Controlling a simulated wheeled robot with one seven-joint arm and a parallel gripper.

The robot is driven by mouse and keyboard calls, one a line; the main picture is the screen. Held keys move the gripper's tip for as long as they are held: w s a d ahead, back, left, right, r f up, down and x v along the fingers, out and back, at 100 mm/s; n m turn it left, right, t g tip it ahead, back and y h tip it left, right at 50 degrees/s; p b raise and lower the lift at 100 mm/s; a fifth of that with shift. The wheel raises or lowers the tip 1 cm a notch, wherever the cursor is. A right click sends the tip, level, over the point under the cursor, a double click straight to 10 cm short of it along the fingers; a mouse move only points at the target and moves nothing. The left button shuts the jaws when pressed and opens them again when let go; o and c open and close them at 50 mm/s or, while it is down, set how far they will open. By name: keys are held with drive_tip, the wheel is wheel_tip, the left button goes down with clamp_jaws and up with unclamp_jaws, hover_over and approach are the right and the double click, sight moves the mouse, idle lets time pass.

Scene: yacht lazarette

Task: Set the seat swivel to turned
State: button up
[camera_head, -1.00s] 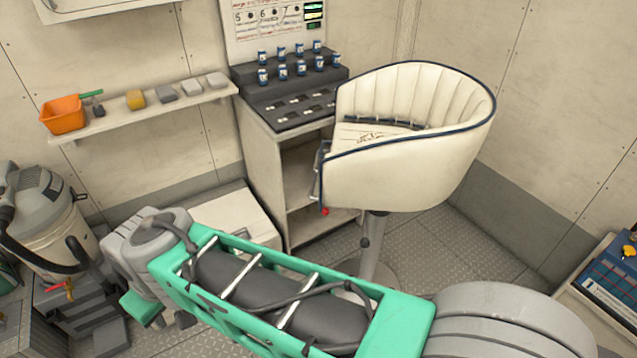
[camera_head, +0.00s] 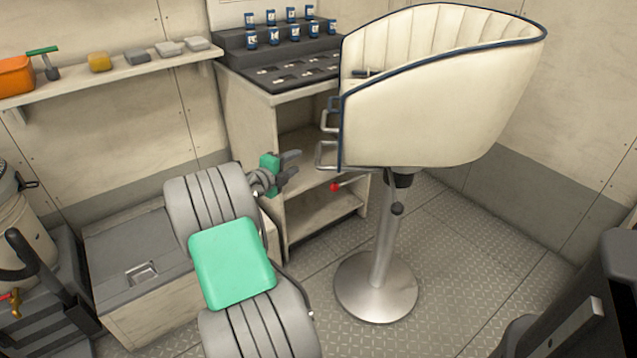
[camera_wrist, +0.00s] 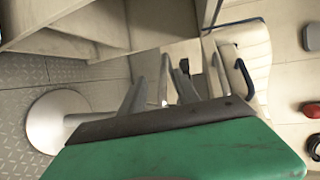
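The cream seat (camera_head: 440,105) with dark blue piping stands on a metal post (camera_head: 383,245) with a round base (camera_head: 376,288). Its open front faces left, toward the cabinet. A lever with a red knob (camera_head: 335,187) sticks out to the left under the seat. A small dark knob (camera_head: 397,208) sits on the post. My gripper (camera_head: 291,164) is left of the red knob and apart from it, in front of the cabinet. Its fingers look spread and empty. The wrist view shows the fingers (camera_wrist: 163,85), part of the seat (camera_wrist: 255,55) and the base (camera_wrist: 58,120).
The cabinet (camera_head: 245,125) with open shelves stands behind my gripper, with several small cans (camera_head: 291,32) on top. A low grey-topped box (camera_head: 140,250) is at the left. A wall shelf (camera_head: 115,72) holds an orange bin (camera_head: 15,76). The floor right of the post is clear.

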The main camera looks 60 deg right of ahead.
sight(319, 152)
drive_tip(key=s+d, duration=0.1)
drive_tip(key=d, duration=0.2)
drive_tip(key=s+d+f+m, duration=0.1)
drive_tip(key=d, duration=0.3)
drive_tip(key=s+d+f+m+g+h+b, duration=0.1)
drive_tip(key=d, duration=0.2)
drive_tip(key=shift+s+d, duration=0.15)
drive_tip(key=shift+s, duration=0.15)
clamp_jaws()
drive_tip(key=shift+f, duration=0.1)
idle(0.8)
